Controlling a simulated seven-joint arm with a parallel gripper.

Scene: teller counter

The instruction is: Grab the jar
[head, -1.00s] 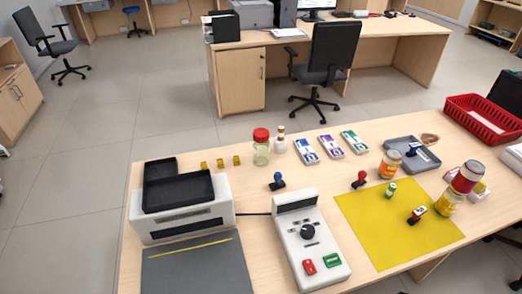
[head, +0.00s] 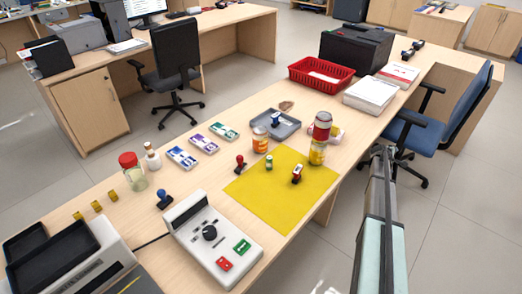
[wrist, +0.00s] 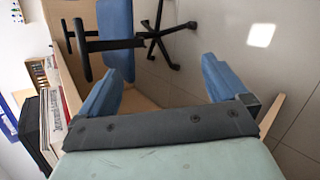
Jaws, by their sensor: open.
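A clear glass jar with a red lid (head: 132,171) stands upright at the left of the counter in the head view. A small orange jar with a pale lid (head: 260,139) stands by the grey tray. In the head view my arm rises at the right, off the counter's near edge, apart from every jar.
A yellow mat (head: 270,205) bears stamps. A grey tray (head: 287,124), banknote bundles (head: 202,143), a white device (head: 213,237) and a red basket (head: 320,74) share the counter. A blue chair (head: 440,120) stands right of my arm; it also shows in the wrist view (wrist: 117,40).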

